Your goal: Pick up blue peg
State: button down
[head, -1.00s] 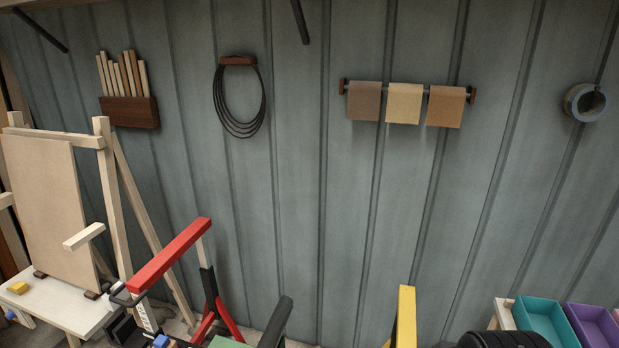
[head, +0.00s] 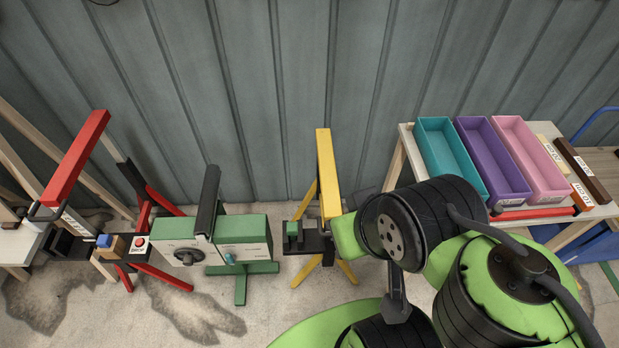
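In the head view, a small blue block (head: 103,240), which may be the blue peg, stands at the left beside the red stand (head: 77,160). A wooden block (head: 119,245) and a white box with a red button (head: 139,244) are close to its right. A small blue knob-like piece (head: 231,257) also shows on the front of the green machine (head: 242,230). My black and green arm fills the lower right, far to the right of the blue block. I cannot make out my gripper or its fingers.
A yellow stand (head: 328,175) with a dark shelf carrying a small green block (head: 292,229) is in the middle. At the right, a table holds teal (head: 449,158), purple (head: 492,160) and pink (head: 531,158) bins. Concrete floor (head: 190,315) is open in front of the stands.

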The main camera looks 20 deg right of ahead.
aim_at(103, 241)
jog(key=u, duration=1.55)
jog(key=i+j, duration=0.15)
jog(key=j, duration=0.2)
jog(key=i+j+z, duration=0.1)
jog(key=j, duration=0.25)
jog(key=i+j, duration=0.2)
jog(key=j, duration=0.15)
jog(key=i+j+z, duration=0.1)
jog(key=i+j, duration=0.25)
jog(key=i, duration=0.15)
jog(key=i+j, duration=0.4)
jog(key=i+l+z, duration=0.1)
jog(key=i+l, duration=0.15)
jog(key=i, duration=0.15)
jog(key=i+l, duration=0.2)
jog(key=i, duration=0.25)
jog(key=k+z, duration=0.05)
